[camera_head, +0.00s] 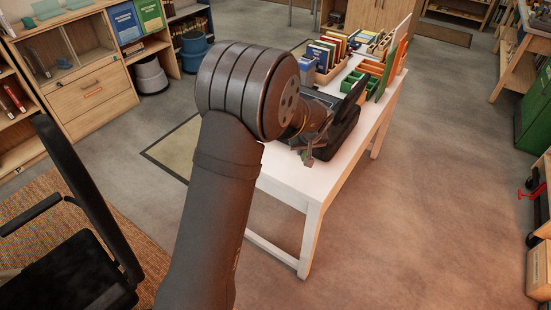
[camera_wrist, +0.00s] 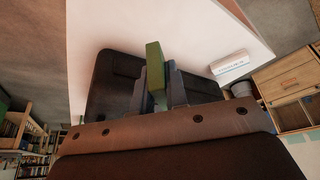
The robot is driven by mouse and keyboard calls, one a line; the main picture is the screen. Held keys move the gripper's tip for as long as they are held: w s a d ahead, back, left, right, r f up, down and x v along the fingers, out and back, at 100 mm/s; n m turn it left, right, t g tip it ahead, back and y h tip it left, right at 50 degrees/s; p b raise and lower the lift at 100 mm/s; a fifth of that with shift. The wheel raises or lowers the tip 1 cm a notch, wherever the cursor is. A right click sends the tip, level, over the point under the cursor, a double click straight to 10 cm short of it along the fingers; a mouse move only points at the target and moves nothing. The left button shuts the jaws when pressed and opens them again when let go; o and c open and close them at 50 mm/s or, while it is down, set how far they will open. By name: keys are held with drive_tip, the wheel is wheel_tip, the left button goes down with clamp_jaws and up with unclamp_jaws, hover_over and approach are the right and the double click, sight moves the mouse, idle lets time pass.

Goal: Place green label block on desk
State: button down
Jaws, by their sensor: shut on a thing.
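The green label block (camera_wrist: 155,67) is held upright between the two fingers of my gripper (camera_wrist: 157,88) in the wrist view. The fingers touch it on both sides. In the head view my gripper (camera_head: 309,154) is over the near end of the white desk (camera_head: 300,188), beside a black object (camera_head: 343,132); the block cannot be made out there. The desk top (camera_wrist: 190,28) also shows beyond the block in the wrist view. Whether the block touches the desk is unclear.
A dark panel (camera_wrist: 108,75) lies behind the fingers, and a white labelled item (camera_wrist: 230,62) is near the desk edge. Book boxes (camera_head: 325,60) and green trays (camera_head: 361,81) fill the desk's far part. A black chair (camera_head: 85,215) stands at left.

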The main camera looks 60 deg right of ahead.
drive_tip(key=w+f, duration=0.2)
drive_tip(key=w, duration=0.1)
drive_tip(key=w+d+f, duration=0.1)
drive_tip(key=w+f, duration=0.1)
drive_tip(key=w, duration=0.2)
drive_tip(key=w+f, duration=0.2)
drive_tip(key=w, duration=0.1)
drive_tip(key=shift+w+d+f, duration=0.15)
drive_tip(key=shift+w+d, duration=0.1)
drive_tip(key=shift+f, duration=2)
drive_tip(key=shift+f, duration=0.1)
drive_tip(key=c, duration=1.9)
unclamp_jaws()
drive_tip(key=shift+f, duration=0.1)
drive_tip(key=o, duration=0.5)
drive_tip(key=shift+c, duration=0.2)
drive_tip(key=v, duration=1.2)
drive_tip(key=shift+r, duration=0.2)
